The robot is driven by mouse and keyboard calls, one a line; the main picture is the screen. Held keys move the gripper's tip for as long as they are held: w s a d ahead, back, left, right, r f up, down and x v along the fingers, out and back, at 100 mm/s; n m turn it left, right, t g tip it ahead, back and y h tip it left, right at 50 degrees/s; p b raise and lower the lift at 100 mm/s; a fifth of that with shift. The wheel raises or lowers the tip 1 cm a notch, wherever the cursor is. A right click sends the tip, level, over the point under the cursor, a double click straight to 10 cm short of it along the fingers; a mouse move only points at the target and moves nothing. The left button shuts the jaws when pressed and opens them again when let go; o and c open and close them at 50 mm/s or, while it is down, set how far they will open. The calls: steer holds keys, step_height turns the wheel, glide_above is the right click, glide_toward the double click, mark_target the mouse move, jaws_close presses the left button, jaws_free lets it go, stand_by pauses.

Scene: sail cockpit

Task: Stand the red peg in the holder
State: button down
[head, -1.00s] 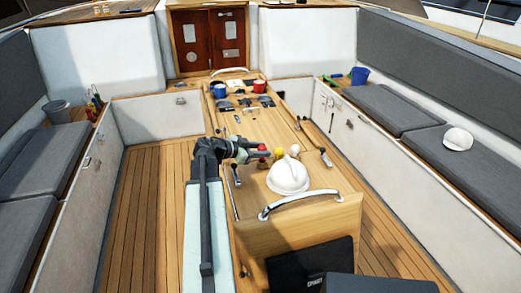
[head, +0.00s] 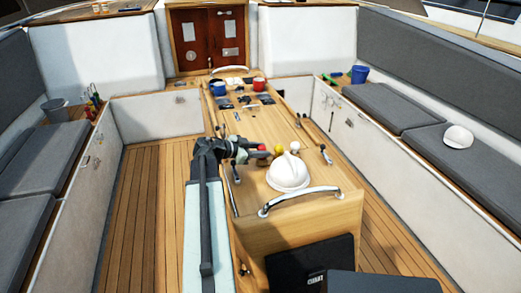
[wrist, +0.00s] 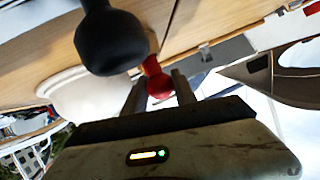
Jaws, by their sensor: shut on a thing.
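The red peg (wrist: 159,86) shows in the wrist view as a round red head with a narrower part above it. It lies between the two fingers of my gripper (wrist: 157,92), which is shut on it. In the head view my gripper (head: 254,151) is above the wooden table top, with the red peg (head: 263,148) at its tip, just left of a yellow ball-shaped thing (head: 279,150). The peg's far end is hidden, and I cannot make out the holder.
A white hard hat (head: 288,173) is close to the right of my gripper, behind a metal rail (head: 312,194). A dark round-headed thing (wrist: 110,42) looms in the wrist view. Blue (head: 218,88) and red (head: 258,84) containers stand at the table's far end.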

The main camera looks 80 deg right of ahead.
steer(key=shift+f+b, duration=0.35)
steer(key=shift+f, duration=0.15)
stand_by(0.3)
stand_by(0.4)
steer(key=c, duration=0.9)
jaws_free()
steer(key=shift+o, duration=0.2)
steer(key=o, duration=0.4)
steer(key=shift+s+r, duration=0.1)
steer(key=shift+r, duration=0.05)
step_height(320, 180, up, 7)
steer(key=p, duration=0.7)
